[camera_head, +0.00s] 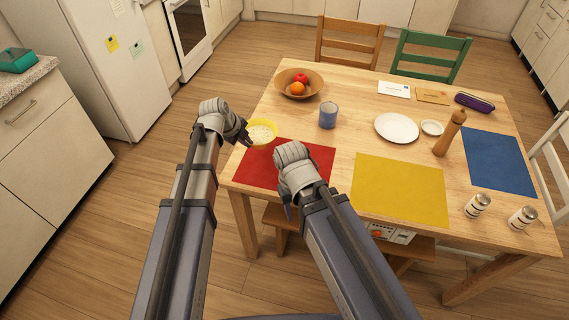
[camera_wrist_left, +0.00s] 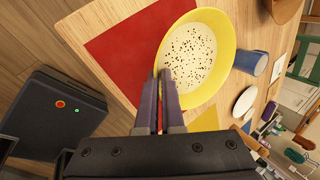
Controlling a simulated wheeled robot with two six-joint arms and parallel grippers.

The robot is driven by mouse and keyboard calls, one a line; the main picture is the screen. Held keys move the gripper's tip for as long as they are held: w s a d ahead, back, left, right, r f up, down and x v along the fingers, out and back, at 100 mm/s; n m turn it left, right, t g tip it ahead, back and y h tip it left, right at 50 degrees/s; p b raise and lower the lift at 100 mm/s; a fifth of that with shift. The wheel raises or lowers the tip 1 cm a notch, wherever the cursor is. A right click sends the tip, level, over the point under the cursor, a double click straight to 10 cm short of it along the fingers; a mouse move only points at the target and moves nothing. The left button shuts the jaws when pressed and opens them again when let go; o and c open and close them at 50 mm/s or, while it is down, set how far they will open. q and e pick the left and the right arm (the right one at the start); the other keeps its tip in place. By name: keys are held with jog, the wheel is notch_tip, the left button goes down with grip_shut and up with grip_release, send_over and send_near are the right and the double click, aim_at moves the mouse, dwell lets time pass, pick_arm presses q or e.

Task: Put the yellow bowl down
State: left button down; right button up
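The yellow bowl (camera_head: 272,127) holds pale contents with dark specks. It overlaps the far left corner of the red mat (camera_head: 311,158) near the table's left edge. My left gripper (camera_head: 246,139) is at the bowl's near left side. In the left wrist view its fingers (camera_wrist_left: 166,76) are close together on the rim of the bowl (camera_wrist_left: 226,50). The bowl looks upright, but its height over the table is hard to tell. My right gripper (camera_head: 288,210) points down at the near edge of the red mat; its fingers are too hidden to tell their opening.
The wooden table (camera_head: 350,135) also carries a wooden fruit bowl (camera_head: 311,88), a blue mug (camera_head: 328,117), a white plate (camera_head: 396,128) and a pepper mill (camera_head: 449,135). A yellow mat (camera_head: 400,188) lies right of the red one. Bare wood shows between mug and plate.

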aim_at(261, 144)
pick_arm(q)
jog(key=shift+m, duration=0.3)
jog(key=d, duration=0.4)
jog(key=shift+d, duration=0.3)
notch_tip(261, 144, down, 6)
jog(key=b, duration=0.6)
jog(key=shift+f, duration=0.1)
jog(key=shift+f, duration=0.1)
notch_tip(261, 144, down, 4)
jog(key=b, duration=0.4)
jog(key=shift+r, duration=0.25)
jog(key=shift+f, duration=0.15)
jog(key=c, duration=1.1)
grip_release()
jog(key=shift+s, duration=0.1)
jog(key=shift+o, duration=0.2)
jog(key=shift+r, duration=0.2)
